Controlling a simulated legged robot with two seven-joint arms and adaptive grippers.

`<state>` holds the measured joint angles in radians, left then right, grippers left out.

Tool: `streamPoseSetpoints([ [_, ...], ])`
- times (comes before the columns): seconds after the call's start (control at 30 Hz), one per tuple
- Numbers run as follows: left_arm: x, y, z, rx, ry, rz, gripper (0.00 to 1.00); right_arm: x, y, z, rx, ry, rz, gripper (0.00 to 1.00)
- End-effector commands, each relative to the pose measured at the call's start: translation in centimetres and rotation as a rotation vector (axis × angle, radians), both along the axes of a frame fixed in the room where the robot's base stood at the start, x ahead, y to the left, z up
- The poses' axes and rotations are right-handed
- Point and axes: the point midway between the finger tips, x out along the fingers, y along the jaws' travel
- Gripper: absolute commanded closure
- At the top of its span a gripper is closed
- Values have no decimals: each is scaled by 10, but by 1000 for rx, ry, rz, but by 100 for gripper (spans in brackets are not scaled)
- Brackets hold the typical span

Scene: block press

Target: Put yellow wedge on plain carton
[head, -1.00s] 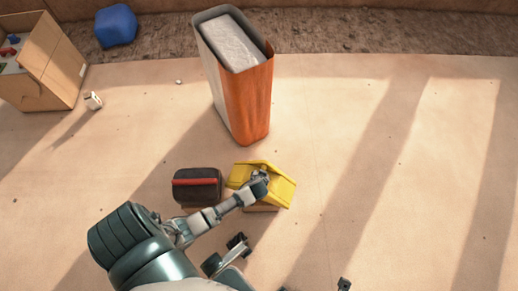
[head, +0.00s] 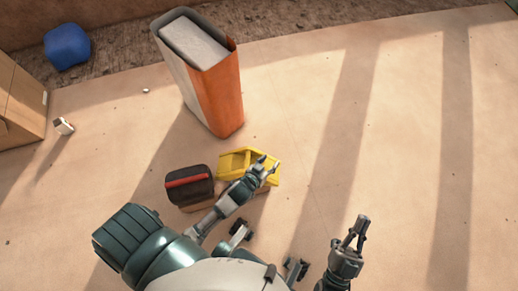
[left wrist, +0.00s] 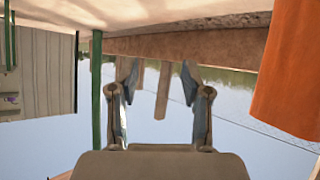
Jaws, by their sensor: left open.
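The yellow wedge (head: 235,160) lies in the lower middle of the head view, right of a dark block with a red stripe. My left gripper (head: 268,166) is open and overlaps the wedge's right part in the head view; whether it touches the wedge cannot be told. In the left wrist view, the open fingers (left wrist: 158,88) have nothing between them and the wedge does not show. My right gripper (head: 358,232) is over bare floor at the lower right; its jaw state is unclear. A brown carton (head: 25,105) stands at the left edge; whether it is the plain carton is unclear.
A tall orange and grey bin (head: 222,95) stands behind the wedge. The dark red-striped block (head: 190,187) sits close on the wedge's left. A blue block (head: 67,46) lies at the far left and a small white item (head: 64,126) near the carton. The floor to the right is clear.

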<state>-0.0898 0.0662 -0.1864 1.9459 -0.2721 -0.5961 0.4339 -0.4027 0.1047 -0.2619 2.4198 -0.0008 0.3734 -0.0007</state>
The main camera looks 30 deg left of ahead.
Motion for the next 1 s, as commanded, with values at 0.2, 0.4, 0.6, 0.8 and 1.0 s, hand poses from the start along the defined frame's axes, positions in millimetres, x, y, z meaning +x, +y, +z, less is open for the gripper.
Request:
streamPoseSetpoints([
  [0.2,-50,-54,198,-84,-698,-216,52,1,0,0,0,0,0,100],
  [0.4,-101,-47,297,-105,-1044,-193,52,1,0,0,0,0,0,100],
  [0.6,-112,-44,314,-108,-1110,-179,52,1,0,0,0,0,0,100],
  [0.8,-111,-44,314,-108,-1108,-179,52,1,0,0,0,-1,0,100],
  [1.0,-111,-44,313,-108,-1107,-180,52,1,0,0,1,-2,0,100],
])
